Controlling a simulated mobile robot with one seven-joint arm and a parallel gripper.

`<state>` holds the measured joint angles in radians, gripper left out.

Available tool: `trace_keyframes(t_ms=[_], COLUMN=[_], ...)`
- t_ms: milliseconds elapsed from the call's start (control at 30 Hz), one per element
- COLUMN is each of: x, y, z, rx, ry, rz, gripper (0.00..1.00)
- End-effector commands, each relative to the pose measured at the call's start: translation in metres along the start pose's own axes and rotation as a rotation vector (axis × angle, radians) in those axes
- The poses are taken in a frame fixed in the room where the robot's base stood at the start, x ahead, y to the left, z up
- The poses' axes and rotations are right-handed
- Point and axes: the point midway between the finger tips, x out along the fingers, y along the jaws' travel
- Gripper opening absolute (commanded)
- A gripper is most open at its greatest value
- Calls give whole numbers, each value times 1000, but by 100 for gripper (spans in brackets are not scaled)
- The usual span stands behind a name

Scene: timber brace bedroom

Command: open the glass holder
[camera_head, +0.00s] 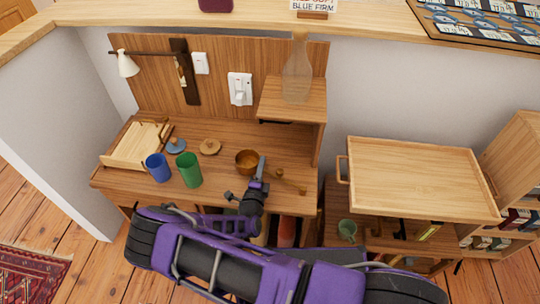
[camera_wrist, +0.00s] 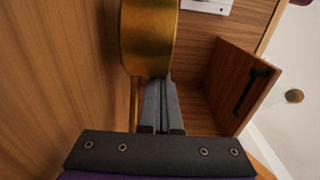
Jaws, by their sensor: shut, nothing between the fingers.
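No part is labelled as the glass holder. A small wooden shelf unit (camera_head: 310,92) on the back panel carries a clear glass vase (camera_head: 297,75). A dark bar shows under its front edge. In the wrist view, a wooden panel (camera_wrist: 228,85) with a black handle (camera_wrist: 251,92) stands to the right, apart from my fingers; it looks like the same unit. My gripper (camera_head: 262,161) is over the desk, just right of a brown pan (camera_head: 246,158). In the wrist view, my gripper (camera_wrist: 161,84) has its fingers together and empty, close to the pan's brassy side (camera_wrist: 150,35); contact is unclear.
The desk (camera_head: 225,133) holds a blue cup (camera_head: 158,167), a green cup (camera_head: 188,169), two round lids and a slatted wooden rack (camera_head: 135,147). A lamp (camera_head: 127,65) hangs at the upper left. A wooden tray table (camera_head: 415,178) stands right of the desk.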

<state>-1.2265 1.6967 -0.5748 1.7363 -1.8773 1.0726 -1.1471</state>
Motion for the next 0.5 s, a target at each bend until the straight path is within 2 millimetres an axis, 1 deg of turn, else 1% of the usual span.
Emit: trace_keyframes(t_ms=[33,200,500], x=[-8,-31,-65], y=[-1,-1,-2], z=[4,10,12], rx=[1,1,-1], ry=[-2,-2,-1], rz=[1,1,1], gripper=[0,0,0])
